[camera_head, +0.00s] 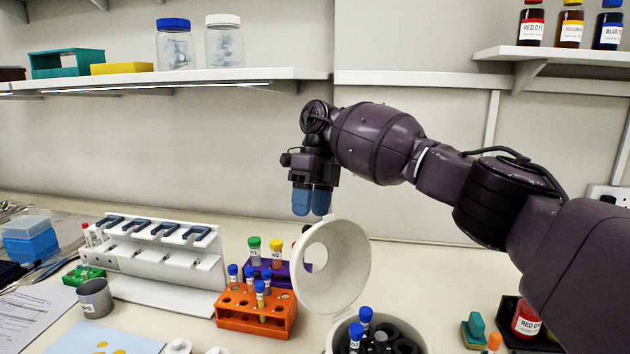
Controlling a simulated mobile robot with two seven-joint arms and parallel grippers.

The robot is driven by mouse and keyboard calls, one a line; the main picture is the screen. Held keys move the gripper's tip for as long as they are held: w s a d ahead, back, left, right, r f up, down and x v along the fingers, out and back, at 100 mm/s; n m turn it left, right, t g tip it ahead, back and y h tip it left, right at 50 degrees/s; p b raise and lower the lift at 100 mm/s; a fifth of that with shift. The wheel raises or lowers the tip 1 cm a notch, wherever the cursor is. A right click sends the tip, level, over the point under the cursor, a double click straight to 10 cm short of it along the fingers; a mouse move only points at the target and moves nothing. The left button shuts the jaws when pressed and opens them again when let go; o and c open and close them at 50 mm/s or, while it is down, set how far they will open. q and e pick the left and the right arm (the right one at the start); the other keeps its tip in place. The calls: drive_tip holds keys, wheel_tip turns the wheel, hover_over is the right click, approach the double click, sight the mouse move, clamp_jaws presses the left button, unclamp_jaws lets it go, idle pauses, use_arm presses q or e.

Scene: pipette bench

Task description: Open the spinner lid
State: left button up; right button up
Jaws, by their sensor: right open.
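The spinner (418,345) is a white round device at the bottom centre, cut off by the picture's lower edge. Its white lid (343,286), a disc with a round opening, stands tilted up at the spinner's back left, so the dark rotor (404,346) and several blue-capped tubes (365,315) inside show. My right gripper (311,205) points down with its blue fingertips open, just above and left of the lid's top edge in the picture. It holds nothing that I can see. I cannot tell whether it touches the lid. My left gripper is out of view.
An orange tube rack (232,310) and a purple rack (268,268) stand left of the lid. A white pipette stand (150,262) and grey cup (95,298) are further left. A red dye bottle (526,318) stands at right.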

drive_tip(key=b+v, duration=0.1)
drive_tip(key=v, duration=0.6)
drive_tip(key=shift+r, duration=0.15)
